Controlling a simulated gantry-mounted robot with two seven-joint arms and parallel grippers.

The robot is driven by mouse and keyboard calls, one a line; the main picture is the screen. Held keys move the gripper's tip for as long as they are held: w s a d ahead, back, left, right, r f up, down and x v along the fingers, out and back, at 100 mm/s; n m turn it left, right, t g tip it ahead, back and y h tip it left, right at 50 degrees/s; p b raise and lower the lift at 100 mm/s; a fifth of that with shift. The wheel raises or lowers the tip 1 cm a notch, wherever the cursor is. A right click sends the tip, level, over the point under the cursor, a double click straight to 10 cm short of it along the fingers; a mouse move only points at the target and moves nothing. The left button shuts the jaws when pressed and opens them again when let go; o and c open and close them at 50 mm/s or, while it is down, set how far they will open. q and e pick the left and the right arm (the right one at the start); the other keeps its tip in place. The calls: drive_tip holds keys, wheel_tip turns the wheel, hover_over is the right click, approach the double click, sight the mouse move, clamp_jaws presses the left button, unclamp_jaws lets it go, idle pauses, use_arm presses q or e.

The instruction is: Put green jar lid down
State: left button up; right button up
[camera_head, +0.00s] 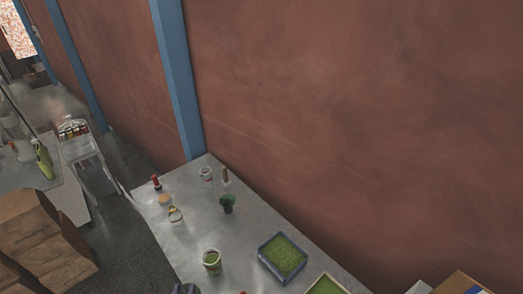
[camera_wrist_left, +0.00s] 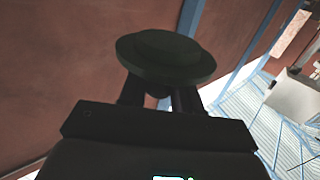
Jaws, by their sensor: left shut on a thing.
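My left gripper (camera_wrist_left: 158,98) is shut on the green jar lid (camera_wrist_left: 165,58) in the left wrist view. The lid is a dark, greenish round disc with a raised centre, in deep shade, held at the fingertips. In the head view only a dark bit of my left gripper (camera_head: 187,289) shows at the bottom edge, and the lid cannot be made out clearly there. An open glass jar of green powder (camera_head: 211,263) stands on the metal table (camera_head: 235,240), just above and right of that gripper. My right gripper is not in view.
A blue tray of green powder (camera_head: 283,256) sits right of the jar, with another green-filled tray (camera_head: 326,286) at the bottom edge.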

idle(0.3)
use_arm(q)
drive_tip(key=shift+d+f, duration=0.2)
drive_tip(key=shift+d, duration=0.15)
drive_tip(key=w+d+f+m+g+h+b, duration=0.1)
drive_tip(key=w+d+f+m+h+b, duration=0.1)
drive_tip(key=d+f+m+h+b, duration=0.25)
drive_tip(key=w+d+f+m+g+h+b, duration=0.1)
drive_tip(key=w+d+f+m+h+b, duration=0.15)
drive_tip(key=d+f+h+b, duration=0.35)
use_arm(e)
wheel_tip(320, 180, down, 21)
drive_tip(key=b, duration=1)
drive_tip(key=shift+b, duration=0.3)
use_arm(q)
drive_tip(key=w+r+g, duration=0.1)
drive_tip(key=w+r, duration=0.2)
drive_tip(key=w, duration=0.4)
drive_tip(key=w+d+r+m+g+h, duration=0.1)
drive_tip(key=w+r, duration=0.2)
drive_tip(key=w, duration=0.4)
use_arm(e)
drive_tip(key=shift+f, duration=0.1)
use_arm(q)
drive_tip(key=shift+f, duration=0.1)
